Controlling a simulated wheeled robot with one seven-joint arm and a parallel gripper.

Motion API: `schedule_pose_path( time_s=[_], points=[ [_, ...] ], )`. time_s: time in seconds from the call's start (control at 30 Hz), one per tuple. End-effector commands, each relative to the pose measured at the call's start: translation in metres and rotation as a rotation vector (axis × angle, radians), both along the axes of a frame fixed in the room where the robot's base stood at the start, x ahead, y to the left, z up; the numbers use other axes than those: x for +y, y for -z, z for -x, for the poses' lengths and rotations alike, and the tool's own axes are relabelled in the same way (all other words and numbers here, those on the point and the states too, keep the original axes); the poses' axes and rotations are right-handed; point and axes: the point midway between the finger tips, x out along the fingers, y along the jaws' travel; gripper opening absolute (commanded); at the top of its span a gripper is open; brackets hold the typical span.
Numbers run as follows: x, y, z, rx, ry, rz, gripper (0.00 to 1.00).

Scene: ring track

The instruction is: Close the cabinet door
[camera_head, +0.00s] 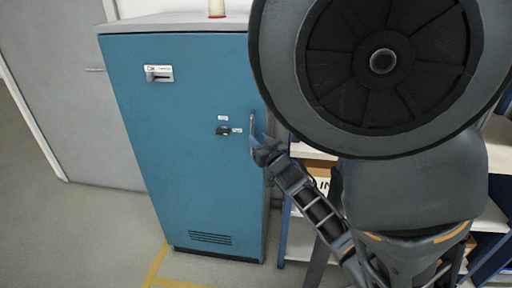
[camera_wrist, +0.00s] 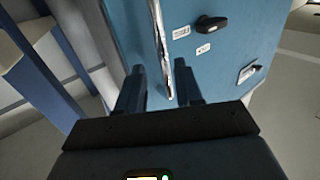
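A blue cabinet stands in the middle left of the head view. Its door (camera_head: 180,140) faces me and looks flush or nearly so; I cannot tell whether a small gap is left. A slim upright metal handle (camera_head: 252,127) is near the door's right edge, and it also shows in the wrist view (camera_wrist: 160,40). My gripper (camera_head: 262,150) is at the lower end of this handle. In the wrist view my gripper (camera_wrist: 160,85) has its fingers apart, one on each side of the handle's lower end. Contact cannot be made out.
A black latch (camera_head: 223,131) and an upper lock plate (camera_head: 158,73) are on the door. A cup-like object (camera_head: 216,8) stands on the cabinet top. A shelf unit (camera_head: 300,225) with blue posts is close on the right. Grey floor lies in front, with yellow tape (camera_head: 156,265).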

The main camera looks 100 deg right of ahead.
Motion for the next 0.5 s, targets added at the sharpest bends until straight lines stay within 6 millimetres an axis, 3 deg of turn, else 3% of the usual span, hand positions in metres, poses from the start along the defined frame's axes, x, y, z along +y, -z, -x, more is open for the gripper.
schedule_pose_path(
  time_s=[0.2, 0.5],
  points=[
    [0.020, 0.001, 0.003, 0.001, -0.004, 0.001, 0.35],
    [0.026, 0.000, 0.002, 0.000, -0.006, 0.001, 0.35]
  ],
)
